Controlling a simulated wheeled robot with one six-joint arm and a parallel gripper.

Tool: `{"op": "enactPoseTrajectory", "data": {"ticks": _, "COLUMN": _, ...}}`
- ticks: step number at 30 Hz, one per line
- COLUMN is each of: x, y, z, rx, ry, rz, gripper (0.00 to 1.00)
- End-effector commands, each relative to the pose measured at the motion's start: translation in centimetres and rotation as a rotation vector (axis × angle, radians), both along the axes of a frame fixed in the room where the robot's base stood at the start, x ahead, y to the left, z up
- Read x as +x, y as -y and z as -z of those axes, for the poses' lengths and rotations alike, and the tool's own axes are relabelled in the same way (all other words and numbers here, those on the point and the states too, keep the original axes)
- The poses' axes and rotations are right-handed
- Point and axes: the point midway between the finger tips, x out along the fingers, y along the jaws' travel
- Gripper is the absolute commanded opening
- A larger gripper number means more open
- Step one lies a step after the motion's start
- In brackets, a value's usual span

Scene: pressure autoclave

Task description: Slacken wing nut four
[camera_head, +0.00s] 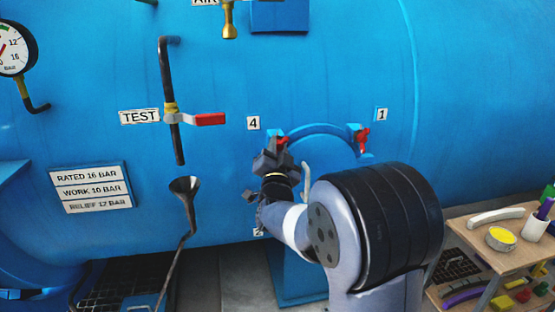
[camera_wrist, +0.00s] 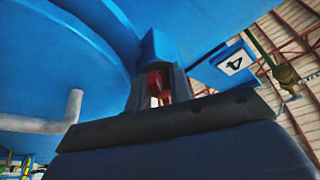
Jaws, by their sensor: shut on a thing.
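Wing nut four (camera_head: 282,141) is red and sits at the upper left of the round blue hatch (camera_head: 322,129), beside the label 4 (camera_head: 253,123). My gripper (camera_head: 272,160) reaches up to it and is shut on it. In the wrist view the red nut (camera_wrist: 158,84) shows between the jaws, below a blue lug (camera_wrist: 160,52). The label 4 (camera_wrist: 235,62) stands to its right there. My gripper hides most of the nut and its bolt.
Wing nut one (camera_head: 363,138) is at the hatch's upper right, near label 1 (camera_head: 381,114). A red-handled test valve (camera_head: 208,119) and a funnel (camera_head: 185,187) are to the left. A wooden cart (camera_head: 470,226) with small items stands at the right.

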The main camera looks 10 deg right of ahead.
Motion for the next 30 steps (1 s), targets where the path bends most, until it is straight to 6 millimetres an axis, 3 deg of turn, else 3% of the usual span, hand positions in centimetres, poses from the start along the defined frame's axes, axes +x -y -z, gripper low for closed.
{"op": "enactPoseTrajectory", "data": {"ticks": 16, "x": -0.02, "y": 0.01, "z": -0.02, "rx": -0.074, "ry": 0.0, "rz": 0.0, "gripper": 0.0}}
{"op": "enactPoseTrajectory", "data": {"ticks": 17, "x": -0.01, "y": 0.02, "z": -0.02, "rx": -0.074, "ry": 0.0, "rz": 0.0, "gripper": 0.22}}
{"op": "enactPoseTrajectory", "data": {"ticks": 18, "x": -0.01, "y": 0.02, "z": -0.02, "rx": -0.074, "ry": 0.0, "rz": 0.0, "gripper": 0.25}}
{"op": "enactPoseTrajectory", "data": {"ticks": 24, "x": -0.02, "y": 0.02, "z": -0.01, "rx": -0.074, "ry": 0.0, "rz": 0.0, "gripper": 0.41}}
{"op": "enactPoseTrajectory", "data": {"ticks": 30, "x": -0.03, "y": 0.02, "z": 0.0, "rx": -0.073, "ry": -0.001, "rz": 0.001, "gripper": 0.42}}
